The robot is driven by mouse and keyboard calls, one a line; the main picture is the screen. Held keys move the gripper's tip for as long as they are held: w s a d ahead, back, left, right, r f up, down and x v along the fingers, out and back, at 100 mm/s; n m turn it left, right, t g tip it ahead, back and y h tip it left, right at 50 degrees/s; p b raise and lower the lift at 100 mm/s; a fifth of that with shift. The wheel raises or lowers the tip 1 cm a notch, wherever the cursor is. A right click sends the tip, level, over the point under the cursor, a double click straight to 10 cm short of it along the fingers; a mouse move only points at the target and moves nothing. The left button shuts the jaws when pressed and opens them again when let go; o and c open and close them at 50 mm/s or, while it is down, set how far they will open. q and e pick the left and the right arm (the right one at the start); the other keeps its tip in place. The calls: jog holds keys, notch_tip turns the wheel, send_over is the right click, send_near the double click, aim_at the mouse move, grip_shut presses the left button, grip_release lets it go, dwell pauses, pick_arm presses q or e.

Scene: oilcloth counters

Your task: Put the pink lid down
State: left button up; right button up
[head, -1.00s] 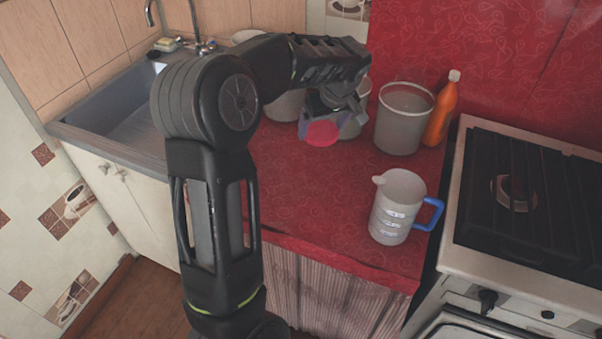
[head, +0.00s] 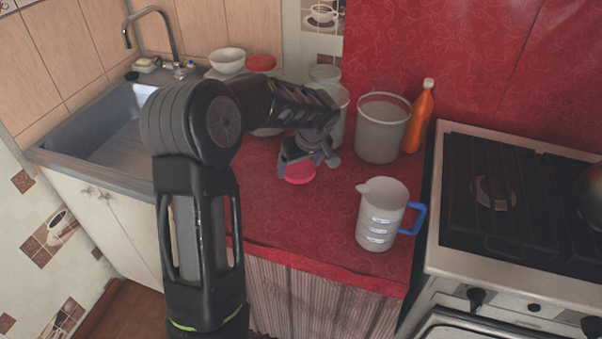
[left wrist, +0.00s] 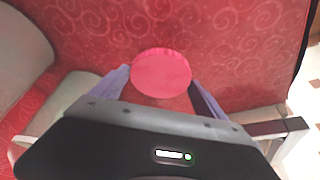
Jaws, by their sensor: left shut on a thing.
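The pink lid (head: 299,173) is a small round disc, low over the red oilcloth counter (head: 300,220). My left gripper (head: 296,160) is shut on it from above and behind. In the left wrist view the lid (left wrist: 161,73) shows its flat face between the two purplish fingers (left wrist: 155,90). I cannot tell whether the lid touches the cloth. My right gripper is in neither view.
A measuring jug (head: 382,225) with a blue handle stands at the counter front. A grey bucket (head: 381,135) and an orange bottle (head: 419,118) stand behind it. Jars (head: 338,112) stand close behind my left gripper. The stove (head: 500,200) is at right, the sink (head: 105,135) at left.

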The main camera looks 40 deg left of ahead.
aim_at(302, 172)
pick_arm(q)
jog(key=shift+f, duration=1.95)
jog(key=shift+f+b, duration=0.45)
jog(key=shift+b, duration=0.15)
jog(key=o, duration=1.2)
jog(key=shift+c, duration=0.2)
jog(key=shift+r, duration=0.15)
